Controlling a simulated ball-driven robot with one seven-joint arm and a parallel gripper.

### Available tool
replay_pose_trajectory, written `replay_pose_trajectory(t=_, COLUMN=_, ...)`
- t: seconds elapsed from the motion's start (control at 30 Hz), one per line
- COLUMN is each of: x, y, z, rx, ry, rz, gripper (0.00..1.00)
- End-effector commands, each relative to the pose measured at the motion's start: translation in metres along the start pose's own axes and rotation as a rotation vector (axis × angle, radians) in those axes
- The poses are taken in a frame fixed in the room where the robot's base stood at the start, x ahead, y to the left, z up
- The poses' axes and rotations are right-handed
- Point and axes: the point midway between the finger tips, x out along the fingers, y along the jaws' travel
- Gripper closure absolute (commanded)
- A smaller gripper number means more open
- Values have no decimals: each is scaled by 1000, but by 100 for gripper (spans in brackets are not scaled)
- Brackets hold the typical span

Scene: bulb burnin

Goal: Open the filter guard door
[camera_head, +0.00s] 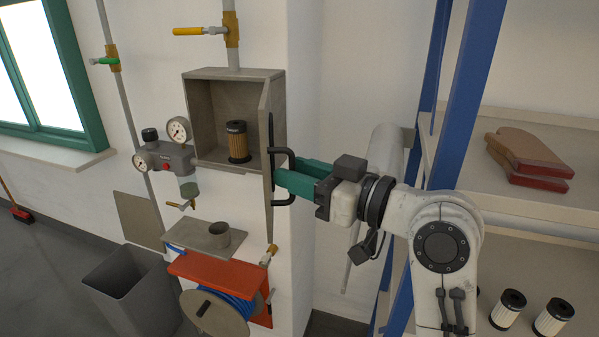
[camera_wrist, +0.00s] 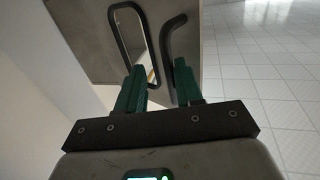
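The filter guard door (camera_head: 267,170) is a grey panel on the right side of a wall-mounted metal box (camera_head: 236,76). It stands swung well out from the box, seen nearly edge-on, and the box's inside shows. A black C-shaped handle (camera_head: 292,157) is on the door's right face; it also shows in the wrist view (camera_wrist: 168,38). My gripper (camera_head: 283,178) is at the handle with its green fingers reaching toward the door. In the wrist view the fingers (camera_wrist: 158,75) are apart, with the handle bar beside the right finger. Contact is unclear.
A brown filter (camera_head: 238,142) stands inside the box. Gauges (camera_head: 178,130) are left of it, and an orange hose reel (camera_head: 222,285) is below. A blue-post shelf (camera_head: 465,90) with mitts (camera_head: 528,158) and spare filters (camera_head: 508,308) is close on my arm's right.

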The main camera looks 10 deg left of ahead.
Motion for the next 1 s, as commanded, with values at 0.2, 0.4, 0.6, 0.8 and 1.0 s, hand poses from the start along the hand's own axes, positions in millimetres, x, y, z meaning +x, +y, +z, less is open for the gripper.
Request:
replay_pose_trajectory(t=0.2, x=-2, y=0, z=1, rx=0, ry=0, rz=-1, gripper=64)
replay_pose_trajectory(t=0.4, x=-27, y=0, z=3, rx=-2, ry=1, rz=1, gripper=64)
replay_pose_trajectory(t=0.6, x=-66, y=1, z=3, rx=-1, ry=1, rz=2, gripper=64)
replay_pose_trajectory(t=0.8, x=-96, y=1, z=2, rx=0, ry=0, rz=1, gripper=64)
replay_pose_trajectory(t=1.0, x=-107, y=0, z=1, rx=0, ry=-1, rz=-1, gripper=64)
